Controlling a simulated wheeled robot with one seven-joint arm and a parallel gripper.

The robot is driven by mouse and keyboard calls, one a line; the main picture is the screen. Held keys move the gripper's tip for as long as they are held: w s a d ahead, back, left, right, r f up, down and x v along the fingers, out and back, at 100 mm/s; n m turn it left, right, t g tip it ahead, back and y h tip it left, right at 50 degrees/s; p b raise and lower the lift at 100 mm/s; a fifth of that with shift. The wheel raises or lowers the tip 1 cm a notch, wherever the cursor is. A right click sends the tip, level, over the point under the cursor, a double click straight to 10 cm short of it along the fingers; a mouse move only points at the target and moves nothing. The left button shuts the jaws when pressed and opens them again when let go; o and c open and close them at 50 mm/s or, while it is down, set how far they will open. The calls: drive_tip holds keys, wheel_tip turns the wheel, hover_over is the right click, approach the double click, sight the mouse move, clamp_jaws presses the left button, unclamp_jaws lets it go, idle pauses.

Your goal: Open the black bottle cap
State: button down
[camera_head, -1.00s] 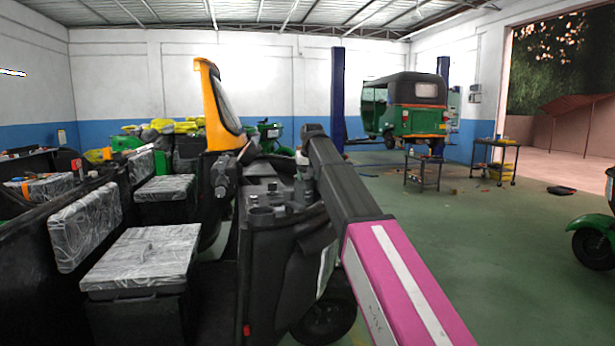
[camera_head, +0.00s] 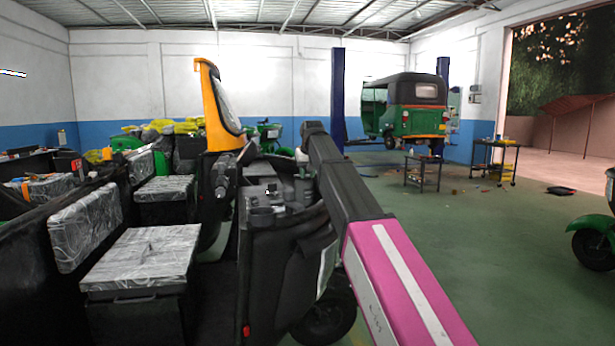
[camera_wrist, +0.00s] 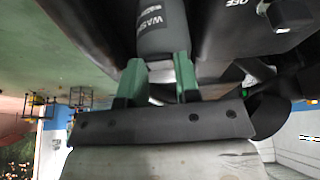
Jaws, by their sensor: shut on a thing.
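In the wrist view a dark grey cylinder (camera_wrist: 163,28) with white lettering that begins "WAS" stands in front of my gripper (camera_wrist: 160,72). It looks like the task's bottle or its cap; I cannot tell where one ends and the other begins. My gripper's two green fingers are shut on its near end, one on each side. In the head view my arm reaches over the dark front panel (camera_head: 290,235) of the rickshaw.
Dark panels lie close around the cylinder, with an "OFF" marking and a hexagonal knob (camera_wrist: 290,12) at the right. A yellow windshield frame (camera_head: 212,100) and handlebar (camera_head: 225,175) stand left of my arm. Open green floor (camera_head: 480,250) lies to the right.

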drive_tip(key=shift+w+a+r, duration=0.1)
drive_tip(key=shift+w+r, duration=0.3)
drive_tip(key=shift+r, duration=0.2)
drive_tip(key=w+r, duration=0.2)
drive_tip(key=w+a+r, duration=0.1)
drive_tip(key=w+r, duration=0.1)
drive_tip(key=shift+a+r, duration=0.1)
drive_tip(key=shift+r, duration=0.25)
drive_tip(key=w, duration=0.1)
drive_tip(key=w+r, duration=0.1)
drive_tip(key=w+a, duration=0.1)
drive_tip(key=w, duration=0.1)
drive_tip(key=shift+r, duration=0.35)
drive_tip(key=c, duration=1.7)
unclamp_jaws()
drive_tip(key=shift+w+a+f, duration=0.2)
drive_tip(key=shift+w, duration=0.3)
drive_tip(key=shift+w+a+f, duration=0.15)
drive_tip(key=shift+w, duration=0.3)
drive_tip(key=o, duration=0.9)
drive_tip(key=shift+s+r, duration=0.2)
drive_tip(key=shift+c, duration=0.2)
drive_tip(key=shift+d, duration=0.1)
drive_tip(key=shift+r, duration=0.1)
drive_tip(key=v, duration=1)
drive_tip(key=shift+s+r, duration=0.2)
drive_tip(key=shift+r, duration=0.1)
